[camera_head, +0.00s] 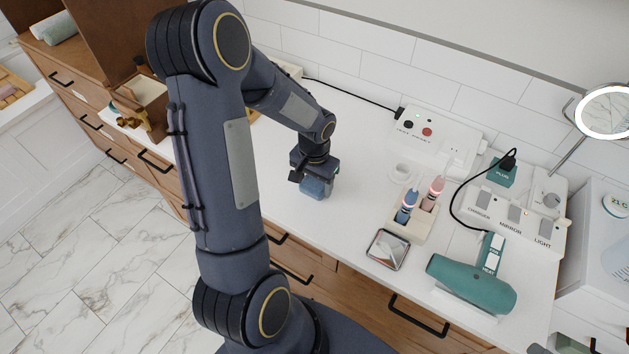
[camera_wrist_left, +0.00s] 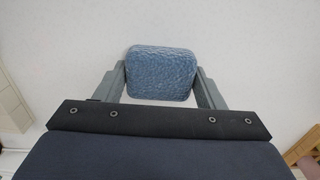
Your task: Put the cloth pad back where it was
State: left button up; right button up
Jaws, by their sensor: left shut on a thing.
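The cloth pad (camera_wrist_left: 161,73) is a blue, textured block with rounded corners. In the left wrist view it sits between the two grey fingers of my left gripper (camera_wrist_left: 161,85), which are shut on its sides. In the head view the pad (camera_head: 316,188) hangs below my left gripper (camera_head: 315,175), over or on the white counter (camera_head: 345,215) left of the toothbrush holder. I cannot tell whether the pad touches the counter. My right gripper is not in view.
The counter around the pad is clear.

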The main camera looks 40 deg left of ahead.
aim_at(315, 183)
pick_arm(q)
jog(key=o, duration=0.9)
notch_tip(315, 183, up, 11)
jog(key=s+d+r+t+h, duration=0.1)
jog(key=s+d+r+t, duration=0.1)
jog(key=s+d, duration=0.2)
jog(key=s+d+r+t+h, duration=0.1)
jog(key=s+d+r, duration=0.2)
jog(key=s, duration=0.3)
jog(key=s+d+r+t+h, duration=0.1)
jog(key=s+d+r+t, duration=0.1)
jog(key=s+d, duration=0.3)
jog(key=shift+s+d+r+t+h, duration=0.2)
jog(key=shift+s+r+t+h, duration=0.1)
jog(key=shift+h, duration=0.1)
